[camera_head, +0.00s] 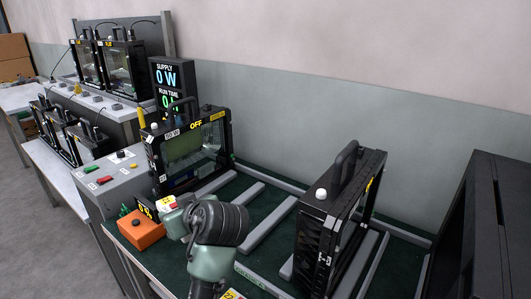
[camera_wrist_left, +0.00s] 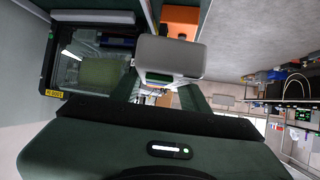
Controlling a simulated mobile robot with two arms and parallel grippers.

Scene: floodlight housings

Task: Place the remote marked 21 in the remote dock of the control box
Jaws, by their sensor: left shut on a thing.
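My left gripper (camera_head: 172,208) is over the bench, close to the orange box (camera_head: 141,229). It is shut on a small remote (camera_head: 166,201) with red, white and yellow on its visible face. In the left wrist view the remote shows as a pale grey block (camera_wrist_left: 170,56) between the two dark fingers. Its number cannot be read. The grey control box (camera_head: 112,182), with red and green buttons on top, stands left of and beyond the gripper. I cannot make out which part is the remote dock. My right gripper is not in view.
A floodlight housing with an OFF label (camera_head: 190,155) stands behind the gripper. Another dark housing (camera_head: 338,220) stands to the right on the green bench. A display (camera_head: 170,85) reads SUPPLY 0 W. Grey rails (camera_head: 268,222) cross the bench. More housings stand at the far left.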

